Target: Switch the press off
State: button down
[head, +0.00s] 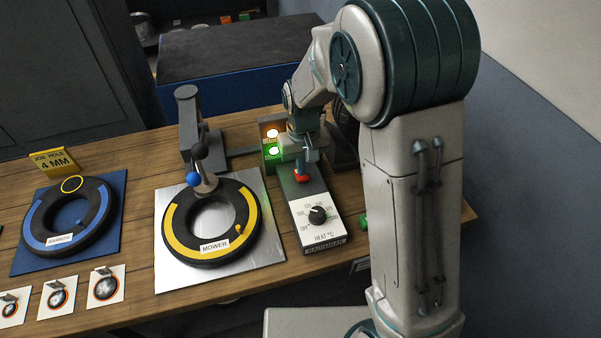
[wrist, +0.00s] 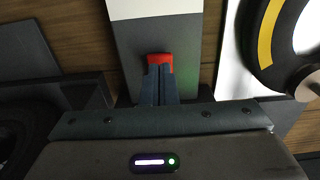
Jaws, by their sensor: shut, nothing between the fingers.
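The press has a grey control box with a white HEAT °C panel (head: 322,232) and a black dial (head: 317,215). The dial's exact setting is too small to read. A red switch (head: 302,179) sits on the box above the panel; it also shows in the wrist view (wrist: 159,58). My gripper (head: 300,168) is shut and empty, its fingertips (wrist: 158,72) right at the switch's edge; I cannot tell whether they touch it. The fingers hide part of the switch, so its position is unclear. An orange lamp (head: 272,133) and a green lamp (head: 273,151) are lit behind the gripper.
Left of the box, a yellow-marked MOWER tyre (head: 180,228) lies on a metal plate (head: 275,247) under the press arm (head: 188,125). A blue-marked tyre (head: 45,220), several patch cards (head: 106,287) and a yellow JOB HOLE 4 MM sign (head: 52,162) are further left.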

aim_at(304, 178)
jog(key=shift+f+b, duration=0.8)
jog(key=shift+f, duration=0.25)
dwell(0.5)
jog(key=shift+r, duration=0.2)
jog(key=shift+r+p, duration=2.4)
jog(key=shift+r, duration=0.95)
jog(key=s+d+r+m+t, duration=0.1)
jog(key=s+d+r+t, duration=0.1)
jog(key=s+d+r, duration=0.4)
jog(key=s+d+r+m+t, duration=0.1)
jog(key=s+d+r+m, duration=0.1)
jog(key=s+d+r, duration=0.5)
jog(key=s, duration=0.6)
jog(key=shift+s+d+t, duration=0.15)
jog(key=shift+d+t, duration=0.2)
jog(key=shift+t, duration=0.05)
